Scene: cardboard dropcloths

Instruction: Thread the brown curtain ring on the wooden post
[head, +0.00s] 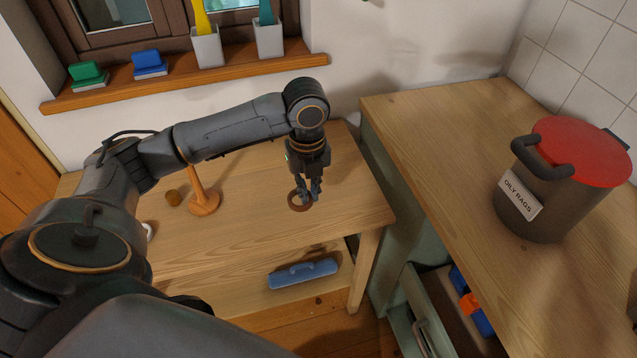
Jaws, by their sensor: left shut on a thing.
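The brown curtain ring (291,206) is at the right part of the wooden table, below my left gripper (310,194). My left gripper points down and is shut on the ring's right side. Whether the ring touches the tabletop or is just above it, I cannot tell. The wooden post (205,201) stands on a round base on the same table, to the left of the ring. Its upper part is hidden behind my left arm. My right gripper is not in view.
A blue-handled thing (303,272) lies on the table's lower shelf. A counter (420,120) at right bears a red-lidded bin (545,200). An open drawer (423,318) is below. Tabletop between post and ring is clear.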

